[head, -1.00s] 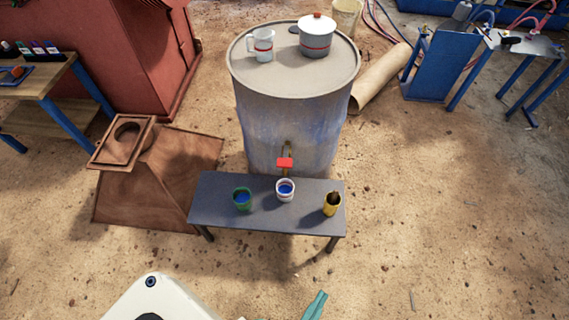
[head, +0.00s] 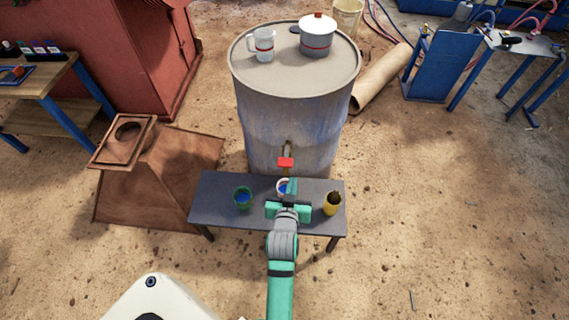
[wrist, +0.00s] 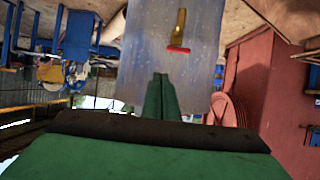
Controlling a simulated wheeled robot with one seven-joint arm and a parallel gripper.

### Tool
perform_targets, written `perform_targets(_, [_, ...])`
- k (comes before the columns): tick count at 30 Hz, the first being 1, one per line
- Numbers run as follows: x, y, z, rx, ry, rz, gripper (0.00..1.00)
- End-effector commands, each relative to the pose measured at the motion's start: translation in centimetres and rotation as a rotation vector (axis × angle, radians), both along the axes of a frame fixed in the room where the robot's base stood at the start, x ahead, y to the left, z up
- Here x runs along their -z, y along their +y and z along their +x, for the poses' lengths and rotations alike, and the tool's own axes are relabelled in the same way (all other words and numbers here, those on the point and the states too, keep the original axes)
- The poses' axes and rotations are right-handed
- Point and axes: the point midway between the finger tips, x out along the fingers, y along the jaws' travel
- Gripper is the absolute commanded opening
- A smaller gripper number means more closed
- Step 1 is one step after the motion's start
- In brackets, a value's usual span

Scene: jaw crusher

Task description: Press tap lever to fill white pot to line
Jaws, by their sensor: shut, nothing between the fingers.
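A red tap lever (head: 286,162) sits on a brass tap at the front of the grey-blue barrel. It also shows in the wrist view as a red bar (wrist: 179,49) on the brass tap (wrist: 180,26). A small white pot (head: 281,186) with blue inside stands on the bench below the tap, partly hidden by my gripper. Its line and fill level cannot be made out. My gripper (head: 292,184) is shut and empty, over the bench in front of the tap. In the wrist view its fingers (wrist: 160,88) point towards the barrel, apart from the lever.
The dark bench (head: 225,219) also bears a green cup (head: 242,197) with blue inside and a yellow cup (head: 331,204). A clear jug (head: 262,47) and a lidded pot (head: 317,38) stand on the barrel (head: 270,115). A brown hopper (head: 170,180) lies left.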

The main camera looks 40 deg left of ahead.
Motion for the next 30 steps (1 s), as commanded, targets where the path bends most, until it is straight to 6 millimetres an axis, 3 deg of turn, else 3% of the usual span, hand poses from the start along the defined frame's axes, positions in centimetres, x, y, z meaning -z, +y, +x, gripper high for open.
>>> perform_targets(3, [-1.1,3.2,1.0,-0.028,0.011,0.001,0.00])
perform_targets(6, [-1.5,4.6,1.4,-0.039,0.021,-0.002,0.00])
perform_targets(22, [-1.5,5.3,1.9,-0.043,0.025,-0.003,0.00])
perform_targets(30, [0.1,7.2,4.8,-0.043,0.024,-0.003,0.00])
